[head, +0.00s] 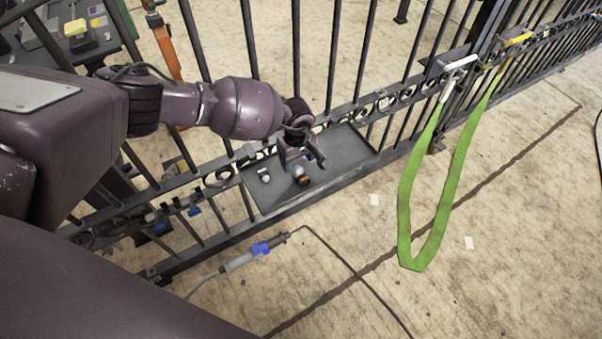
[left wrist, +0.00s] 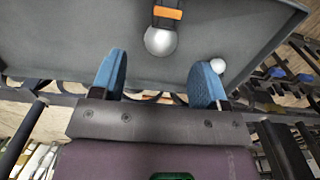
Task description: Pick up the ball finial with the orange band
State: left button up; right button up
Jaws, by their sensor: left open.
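The ball finial with the orange band (head: 301,178) lies in a dark grey tray (head: 345,152) on the gate. In the left wrist view its grey ball (left wrist: 161,41) and orange band (left wrist: 168,12) show just ahead of the fingertips, roughly centred between them. My left gripper (head: 303,163) is open, with its blue-padded fingers (left wrist: 160,60) apart and empty, close to this finial. A second pale ball (head: 264,176) lies to the left in the tray; a pale ball (left wrist: 218,66) also shows beside the right finger in the wrist view. My right gripper is not in view.
The black gate bars (head: 333,60) rise behind the tray. A green strap (head: 410,215) hangs from the gate to the right. A cable with a blue connector (head: 260,248) lies on the ground in front. The tray's right part is clear.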

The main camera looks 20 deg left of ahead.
aim_at(298, 168)
pick_arm(q)
jog(key=f, duration=0.1)
jog(key=f+b, duration=0.1)
jog(key=f, duration=0.2)
jog(key=shift+s+d+f, duration=0.15)
jog(key=shift+s+d, duration=0.05)
jog(key=shift+s, duration=0.1)
jog(key=shift+w+f, duration=0.15)
jog(key=shift+f, duration=0.25)
jog(key=shift+r, duration=0.2)
jog(key=c, duration=1.2)
